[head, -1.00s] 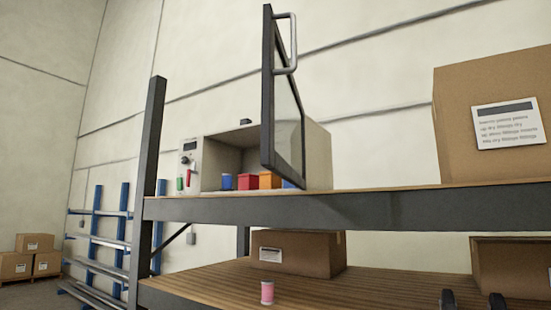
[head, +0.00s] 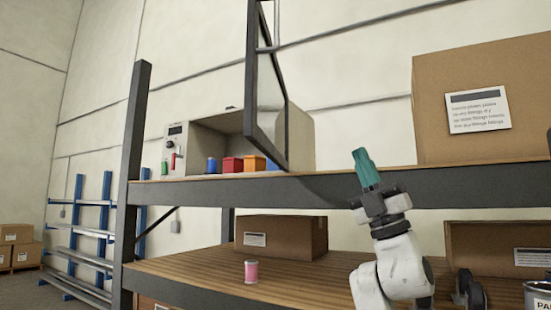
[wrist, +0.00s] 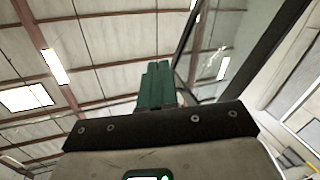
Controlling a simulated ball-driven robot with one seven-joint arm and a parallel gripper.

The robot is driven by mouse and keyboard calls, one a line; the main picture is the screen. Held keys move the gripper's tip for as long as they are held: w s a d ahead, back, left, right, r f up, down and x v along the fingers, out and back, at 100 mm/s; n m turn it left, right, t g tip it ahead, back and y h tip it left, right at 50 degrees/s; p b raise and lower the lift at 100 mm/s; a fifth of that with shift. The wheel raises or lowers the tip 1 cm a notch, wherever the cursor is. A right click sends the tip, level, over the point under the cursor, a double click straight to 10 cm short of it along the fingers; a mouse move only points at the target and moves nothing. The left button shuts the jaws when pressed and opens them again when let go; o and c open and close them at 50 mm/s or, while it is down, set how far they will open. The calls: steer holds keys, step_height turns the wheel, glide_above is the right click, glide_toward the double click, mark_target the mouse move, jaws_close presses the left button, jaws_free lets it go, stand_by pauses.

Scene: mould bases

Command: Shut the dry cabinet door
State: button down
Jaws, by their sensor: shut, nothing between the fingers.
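The dry cabinet (head: 300,138) stands on the upper shelf, its front open. Its door (head: 250,85), a dark frame with a glass pane, is swung out toward me; its top is cut off by the picture's edge. The door's bar handle (head: 270,30) shows near the top. In the wrist view the dark door frame (wrist: 265,50) runs along the upper right. My gripper (head: 361,155), with teal fingers, is right of and below the door, in front of the shelf edge and apart from the door. Its fingers (wrist: 160,80) are shut and empty, pointing up.
Blue, red and orange boxes (head: 233,165) sit in the cabinet's opening. A large carton (head: 440,120) stands on the upper shelf at right. The shelf's front beam (head: 250,190) and a grey post (head: 135,150) bound the rack. A pink spool (head: 251,271) and a carton (head: 300,236) are on the lower shelf.

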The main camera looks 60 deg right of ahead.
steer(key=s+a+r+n+g+y, duration=0.25)
steer(key=a+n+g+y, duration=0.3)
steer(key=n+y, duration=0.35)
steer(key=s+a+r+n+g+y, duration=0.1)
steer(key=a+r+n+g+y, duration=0.25)
steer(key=n+g+y, duration=0.55)
steer(key=n+g+h+p, duration=0.1)
steer(key=h+p, duration=0.1)
steer(key=h, duration=1.1)
glide_toward(255, 135)
steer(key=x, duration=0.5)
steer(key=shift+w+a+r, duration=0.15)
steer(key=shift+w+r, duration=0.05)
steer(key=shift+w, duration=0.15)
steer(key=shift+w+a+f, duration=0.1)
steer(key=shift+w+a, duration=0.05)
steer(key=shift+w, duration=0.4)
